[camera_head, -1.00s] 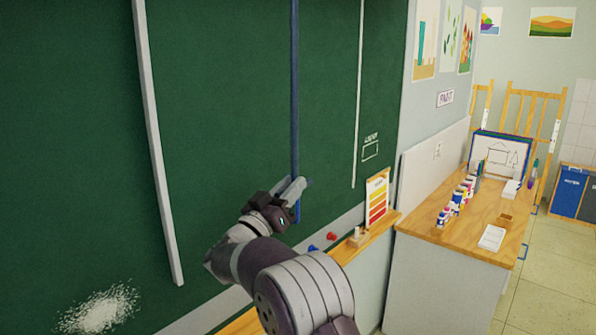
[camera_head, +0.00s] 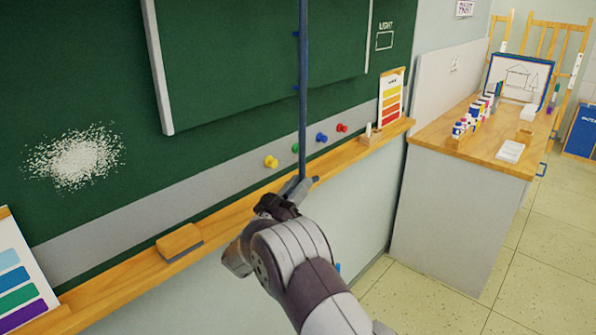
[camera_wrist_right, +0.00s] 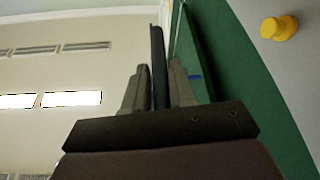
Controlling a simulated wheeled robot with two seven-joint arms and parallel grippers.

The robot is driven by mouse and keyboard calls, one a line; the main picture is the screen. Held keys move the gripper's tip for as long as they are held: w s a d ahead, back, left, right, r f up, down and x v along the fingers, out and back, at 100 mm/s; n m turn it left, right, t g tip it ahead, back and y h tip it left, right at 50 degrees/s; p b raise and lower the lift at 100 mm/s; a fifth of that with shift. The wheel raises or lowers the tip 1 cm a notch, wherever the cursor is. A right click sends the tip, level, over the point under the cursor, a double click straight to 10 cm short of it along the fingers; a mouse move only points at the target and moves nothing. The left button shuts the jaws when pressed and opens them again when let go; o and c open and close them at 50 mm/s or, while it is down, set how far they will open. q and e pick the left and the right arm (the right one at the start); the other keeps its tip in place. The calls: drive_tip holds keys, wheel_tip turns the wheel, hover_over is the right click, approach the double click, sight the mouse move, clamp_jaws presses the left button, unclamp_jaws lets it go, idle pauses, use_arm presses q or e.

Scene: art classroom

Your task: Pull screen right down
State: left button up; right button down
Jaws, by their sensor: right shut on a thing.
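A white-edged green panel (camera_head: 250,50) hangs in front of the green chalkboard in the head view; its lower edge shows, its top is out of view. A long dark blue rod (camera_head: 303,100) runs down in front of the panel and below its lower edge; its upper end is out of view. My right gripper (camera_head: 301,186) is shut on the rod's low end, level with the wooden ledge. In the right wrist view the rod (camera_wrist_right: 157,60) stands between the two fingers. How the rod joins the panel cannot be told. My left gripper is not in view.
The wooden chalk ledge (camera_head: 225,213) passes close by my right gripper, with an eraser (camera_head: 179,242) on it. Several coloured magnets, such as the yellow one (camera_head: 271,162), sit above it. A table (camera_head: 470,150) with paints stands at the right. Floor is free in front of it.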

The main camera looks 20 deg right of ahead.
wheel_tip(320, 180, down, 36)
drive_tip(key=b, duration=2)
drive_tip(key=shift+f, duration=0.15)
drive_tip(key=c, duration=1.3)
unclamp_jaws()
drive_tip(key=shift+o, duration=1)
drive_tip(key=shift+w+f, duration=0.2)
drive_tip(key=shift+r, duration=0.1)
drive_tip(key=shift+s+a, duration=0.1)
drive_tip(key=p+v, duration=0.2)
drive_tip(key=v, duration=1)
drive_tip(key=shift+a, duration=0.25)
